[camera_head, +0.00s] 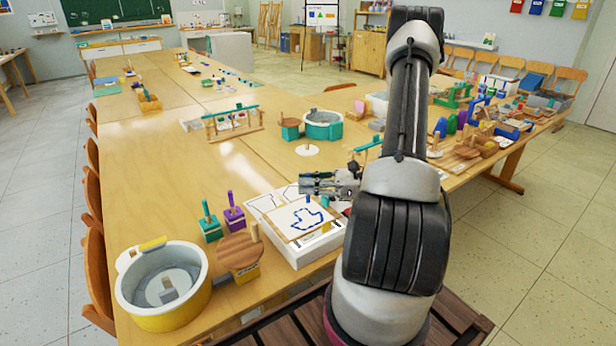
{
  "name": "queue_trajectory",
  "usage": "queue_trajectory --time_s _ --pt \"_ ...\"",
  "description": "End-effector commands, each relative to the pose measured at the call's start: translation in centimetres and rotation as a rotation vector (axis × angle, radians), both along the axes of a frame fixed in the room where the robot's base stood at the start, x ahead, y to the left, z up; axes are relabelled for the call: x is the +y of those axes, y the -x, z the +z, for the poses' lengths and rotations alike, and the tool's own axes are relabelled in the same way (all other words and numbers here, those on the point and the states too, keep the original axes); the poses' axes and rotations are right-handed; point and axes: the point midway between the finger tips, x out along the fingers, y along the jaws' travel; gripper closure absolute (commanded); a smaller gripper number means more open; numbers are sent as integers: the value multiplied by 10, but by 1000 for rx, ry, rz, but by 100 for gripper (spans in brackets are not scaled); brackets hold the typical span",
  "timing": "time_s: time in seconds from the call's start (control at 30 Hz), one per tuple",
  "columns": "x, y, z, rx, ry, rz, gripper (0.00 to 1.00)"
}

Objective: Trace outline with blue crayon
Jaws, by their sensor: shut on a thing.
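A white sheet (283,224) with a thick blue outline drawing (303,218) lies on a white box-like stand (312,246) near the front of the table. My gripper (306,186) reaches in from the right, low above the sheet's far edge. It is shut on a small blue crayon, of which only a short bit shows below the fingers, just above the drawing. I cannot tell whether its tip touches the paper. A second sheet with a thin black outline (270,201) lies partly behind the drawing.
A yellow and white round tub (165,317), a wooden round-topped block (239,250), a green block (211,230) and a purple block (234,217) stand left of the stand. A teal tub (323,131) stands behind. The table's left middle is clear.

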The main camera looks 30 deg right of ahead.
Motion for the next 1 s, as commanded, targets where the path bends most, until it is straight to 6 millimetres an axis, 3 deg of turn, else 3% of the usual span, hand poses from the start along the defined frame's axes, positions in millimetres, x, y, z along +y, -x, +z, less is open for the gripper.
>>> queue_trajectory --time_s 1.0 --pt "0 0 -11 0 0 0 100"
